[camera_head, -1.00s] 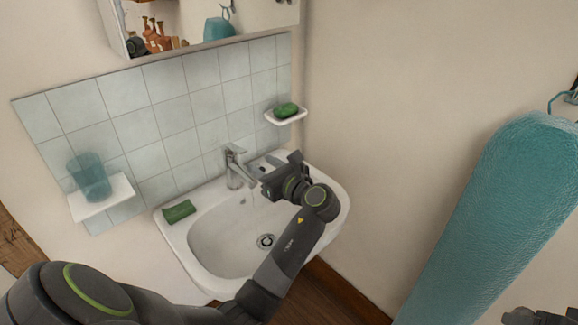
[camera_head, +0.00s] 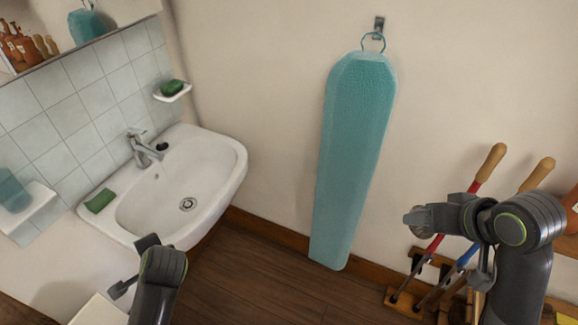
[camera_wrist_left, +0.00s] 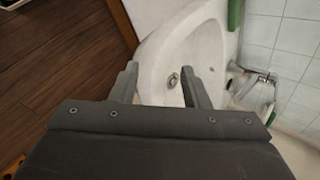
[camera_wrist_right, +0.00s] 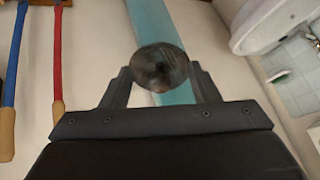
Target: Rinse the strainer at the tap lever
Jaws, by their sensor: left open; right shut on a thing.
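A round metallic strainer (camera_head: 413,219) is in my right gripper (camera_head: 428,213), in the air to the right of the hanging teal board. In the right wrist view the strainer (camera_wrist_right: 160,67) sits between the finger ends, its round face showing. The chrome tap with its lever (camera_head: 143,147) stands at the back of the white basin (camera_head: 222,176); no water stream shows. The tap also shows in the left wrist view (camera_wrist_left: 256,86). My left gripper (camera_head: 133,267) is open and empty in front of the basin; its fingers (camera_wrist_left: 160,82) point towards it.
A teal ironing board (camera_head: 352,150) hangs on the wall between basin and right gripper. Tools with red (camera_head: 464,200) and blue handles stand in a rack at right. A green soap (camera_head: 173,87) sits on a wall dish, a green sponge (camera_head: 100,201) on the basin rim.

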